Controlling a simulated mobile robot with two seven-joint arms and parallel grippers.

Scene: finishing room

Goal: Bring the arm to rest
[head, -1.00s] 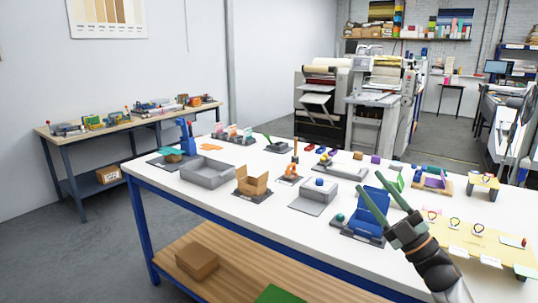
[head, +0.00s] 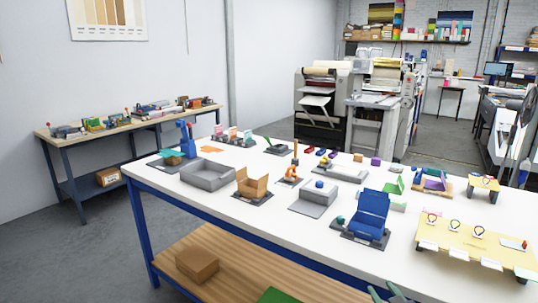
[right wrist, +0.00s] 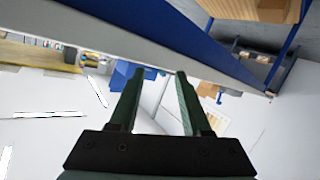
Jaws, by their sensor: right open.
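My right gripper (head: 386,293) shows only as green fingertips at the bottom edge of the head view, in front of the table's near edge. In the right wrist view its two green fingers (right wrist: 160,75) are apart with nothing between them. The white worktable (head: 290,222) with a blue frame is close by; its blue edge beam (right wrist: 185,35) crosses the right wrist view. My left gripper is not in view.
On the table stand a blue folding stand (head: 370,215), a yellow board (head: 480,245) with several loops, a cardboard box (head: 253,185) and a grey tray (head: 207,175). A brown box (head: 197,263) is on the lower wooden shelf (head: 225,245).

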